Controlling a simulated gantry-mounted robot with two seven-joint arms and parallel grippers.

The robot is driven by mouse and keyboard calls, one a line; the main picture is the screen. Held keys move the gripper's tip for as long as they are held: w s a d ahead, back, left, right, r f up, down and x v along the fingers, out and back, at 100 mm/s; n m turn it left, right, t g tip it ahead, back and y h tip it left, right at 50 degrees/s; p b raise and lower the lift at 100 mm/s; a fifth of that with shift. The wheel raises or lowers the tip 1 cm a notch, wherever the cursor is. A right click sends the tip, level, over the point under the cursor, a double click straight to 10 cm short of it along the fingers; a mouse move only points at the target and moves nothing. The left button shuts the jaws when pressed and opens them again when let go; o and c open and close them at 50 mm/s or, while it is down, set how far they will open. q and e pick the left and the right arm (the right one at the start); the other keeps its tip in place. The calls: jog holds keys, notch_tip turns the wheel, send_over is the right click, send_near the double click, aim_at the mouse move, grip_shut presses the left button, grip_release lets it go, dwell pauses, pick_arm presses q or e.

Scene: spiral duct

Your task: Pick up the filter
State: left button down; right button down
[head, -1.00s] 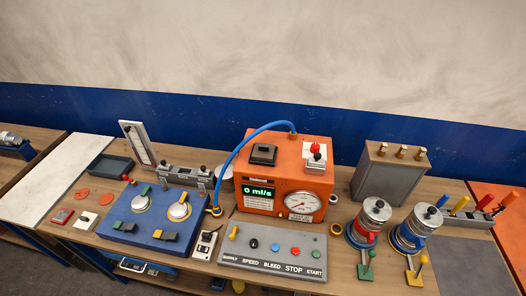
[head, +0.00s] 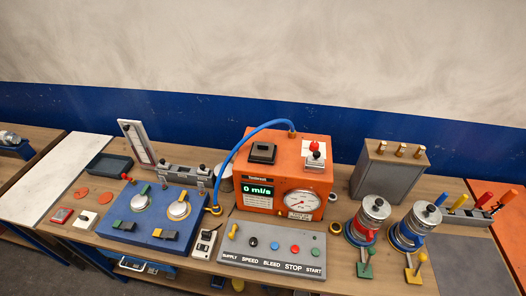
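Nothing in the head view is marked as a filter, and I cannot tell for sure which thing it is. Two silver-topped canisters stand upright on the right of the bench, one with a red band (head: 368,222) and one with a blue band (head: 413,228). Two flat orange-red discs (head: 82,193) (head: 105,198) lie on the bench at the left. Neither of my grippers is in view.
An orange pump unit (head: 285,185) reading 0 ml/s stands mid-bench, with a blue hose (head: 240,150) arching to its left. A grey button panel (head: 272,251) lies in front. A grey cabinet (head: 386,173), dark tray (head: 109,164) and tool rack (head: 468,214) surround it. A grey mat (head: 468,268) is bare.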

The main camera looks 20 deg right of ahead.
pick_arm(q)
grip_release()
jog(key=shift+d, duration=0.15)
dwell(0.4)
